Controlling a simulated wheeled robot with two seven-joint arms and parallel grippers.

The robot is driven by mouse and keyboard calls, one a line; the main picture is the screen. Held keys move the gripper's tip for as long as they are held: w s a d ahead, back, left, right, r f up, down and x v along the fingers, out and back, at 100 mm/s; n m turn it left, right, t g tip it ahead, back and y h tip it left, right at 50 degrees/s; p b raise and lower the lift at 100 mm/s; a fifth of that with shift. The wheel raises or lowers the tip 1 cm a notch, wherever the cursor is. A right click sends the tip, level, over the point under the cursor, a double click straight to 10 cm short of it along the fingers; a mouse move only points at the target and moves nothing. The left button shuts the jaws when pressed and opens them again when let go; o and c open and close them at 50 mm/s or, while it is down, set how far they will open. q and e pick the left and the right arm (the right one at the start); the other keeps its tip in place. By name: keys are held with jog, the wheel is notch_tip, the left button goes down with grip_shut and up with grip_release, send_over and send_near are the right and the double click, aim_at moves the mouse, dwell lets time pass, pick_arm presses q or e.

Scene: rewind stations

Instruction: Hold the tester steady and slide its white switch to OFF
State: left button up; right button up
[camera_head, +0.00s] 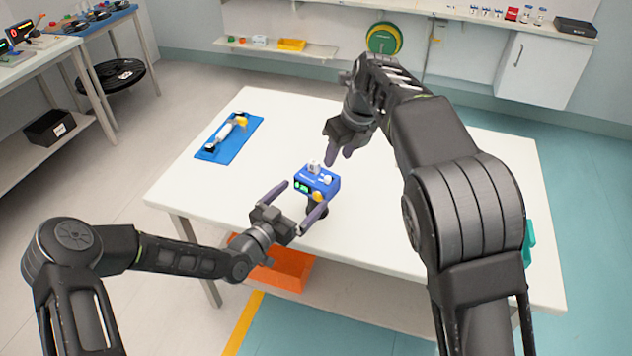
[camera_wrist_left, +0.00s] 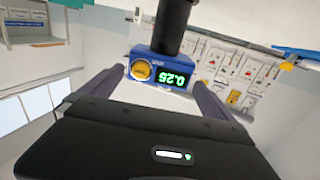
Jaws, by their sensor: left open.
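The tester (camera_head: 332,186) is a small blue box on a dark post above the white table, with a green display and a yellow knob facing me. Two white parts (camera_head: 314,167) show on its top; I cannot tell which is the switch or its setting. In the left wrist view the tester (camera_wrist_left: 151,58) appears upside down, its display reading 0.25. My left gripper (camera_head: 306,196) is open, its fingers on either side of the tester; contact is unclear. My right gripper (camera_head: 340,158) hangs just behind and right of the tester, apart from it; its jaw opening is unclear.
A blue mat (camera_head: 212,155) with a white and yellow item lies at the table's back left. An orange bin (camera_head: 285,270) sits below the front edge. The white table (camera_head: 225,195) is otherwise mostly clear. A wall shelf (camera_head: 285,50) stands behind.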

aim_at(322, 176)
pick_arm(q)
jog(key=x, duration=1)
jog(key=shift+d, duration=0.1)
jog(key=shift+c, duration=0.3)
